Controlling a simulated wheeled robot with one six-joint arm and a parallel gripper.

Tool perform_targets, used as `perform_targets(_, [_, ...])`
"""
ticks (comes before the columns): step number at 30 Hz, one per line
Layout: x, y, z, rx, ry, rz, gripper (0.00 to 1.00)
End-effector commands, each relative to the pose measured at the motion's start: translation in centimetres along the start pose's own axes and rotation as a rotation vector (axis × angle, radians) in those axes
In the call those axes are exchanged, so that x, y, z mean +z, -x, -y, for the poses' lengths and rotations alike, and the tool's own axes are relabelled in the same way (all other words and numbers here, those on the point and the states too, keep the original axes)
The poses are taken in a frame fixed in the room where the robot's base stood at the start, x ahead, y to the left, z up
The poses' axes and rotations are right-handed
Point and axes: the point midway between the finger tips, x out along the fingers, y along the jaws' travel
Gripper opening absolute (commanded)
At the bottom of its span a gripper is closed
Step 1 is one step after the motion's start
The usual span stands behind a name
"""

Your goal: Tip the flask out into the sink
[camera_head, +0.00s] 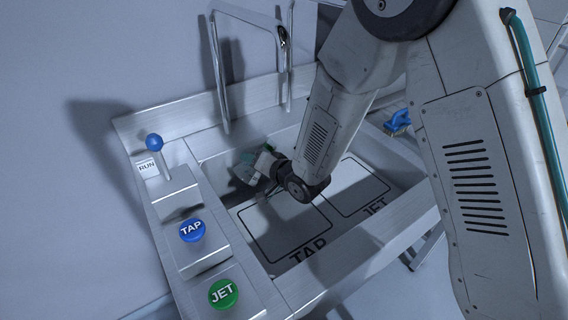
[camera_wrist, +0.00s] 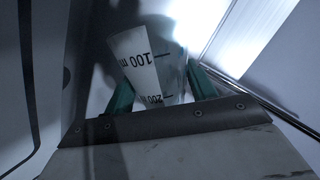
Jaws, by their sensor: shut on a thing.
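The flask (camera_wrist: 142,62) is a clear conical vessel with black 100 and 200 ml marks on a white patch. My gripper (camera_wrist: 155,88) is shut on it, with a green finger on each side. In the head view my gripper (camera_head: 254,164) is low over the back left part of the steel sink (camera_head: 345,262), and the flask (camera_head: 243,173) shows small and tilted there. My arm hides part of the sink. I cannot tell whether liquid is in the flask.
Steel pipes (camera_head: 219,75) arch up behind the sink. On the left ledge stand a blue-knobbed RUN lever (camera_head: 154,142), a blue TAP button (camera_head: 191,230) and a green JET button (camera_head: 223,293). The sink floor has outlined TAP and JET areas. A blue object (camera_head: 397,122) lies at the right.

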Motion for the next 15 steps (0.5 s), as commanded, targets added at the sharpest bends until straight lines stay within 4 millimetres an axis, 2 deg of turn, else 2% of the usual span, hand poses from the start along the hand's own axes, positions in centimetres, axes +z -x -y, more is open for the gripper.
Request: perform_targets(15, [-0.09,0.14,0.41,-0.024,-0.064,0.014,0.26])
